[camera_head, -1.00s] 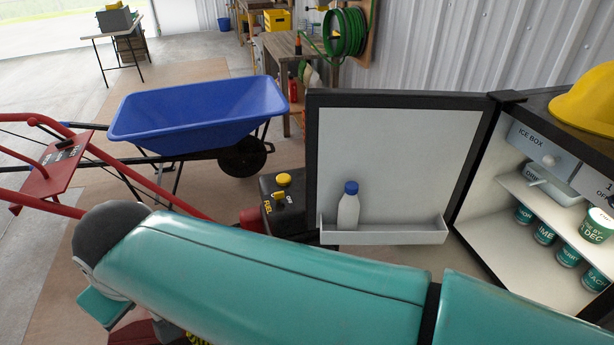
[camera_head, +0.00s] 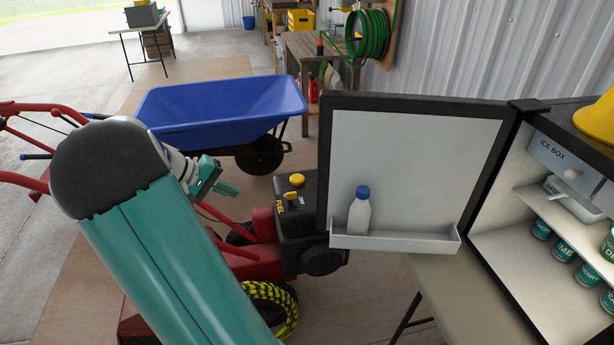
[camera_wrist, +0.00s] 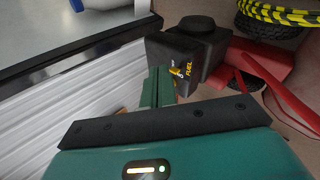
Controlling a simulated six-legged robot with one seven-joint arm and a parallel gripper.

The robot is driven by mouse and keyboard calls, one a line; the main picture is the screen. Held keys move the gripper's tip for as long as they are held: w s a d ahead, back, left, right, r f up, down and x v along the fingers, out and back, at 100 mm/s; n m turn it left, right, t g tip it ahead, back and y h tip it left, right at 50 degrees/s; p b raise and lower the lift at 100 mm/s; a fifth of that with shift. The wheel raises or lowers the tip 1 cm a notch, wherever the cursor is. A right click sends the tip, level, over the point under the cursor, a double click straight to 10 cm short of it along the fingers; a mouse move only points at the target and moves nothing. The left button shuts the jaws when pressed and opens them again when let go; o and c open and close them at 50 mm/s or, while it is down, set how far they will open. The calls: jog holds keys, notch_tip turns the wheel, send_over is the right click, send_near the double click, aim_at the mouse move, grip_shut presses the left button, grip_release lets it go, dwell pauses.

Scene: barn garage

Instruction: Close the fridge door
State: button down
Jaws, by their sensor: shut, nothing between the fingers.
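The fridge door (camera_head: 415,150) stands wide open in the head view, its pale inner side facing me, with a black frame. A white bottle (camera_head: 359,214) with a blue cap stands in the door's shelf (camera_head: 395,240). The open fridge (camera_head: 505,255) is at the right, its hinge side joined to the door. My gripper (camera_head: 228,190) is shut and empty, left of the door's free edge and apart from it in the head view. In the wrist view my gripper (camera_wrist: 158,88) points toward the black fuel box, with the door's dark edge (camera_wrist: 85,50) to its left.
A red machine with a black fuel box (camera_head: 297,215) stands just left of the door. A blue wheelbarrow (camera_head: 215,110) is behind it. Cups and an ice box (camera_head: 565,160) sit inside the fridge. A yellow hard hat (camera_head: 597,118) lies on top. A workbench (camera_head: 320,50) is farther back.

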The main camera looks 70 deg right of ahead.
jog(key=s+d+f+m+g+h, duration=0.1)
jog(key=s+d+f+g+h, duration=0.2)
jog(key=d, duration=0.6)
jog(key=s+d+f+m+g+h, duration=0.1)
jog(key=s+d+f+g, duration=0.3)
jog(key=d, duration=0.5)
jog(key=s+d+g, duration=0.1)
jog(key=s, duration=0.9)
jog(key=shift+r, duration=0.45)
jog(key=shift+s+a, duration=0.15)
jog(key=shift+a, duration=0.15)
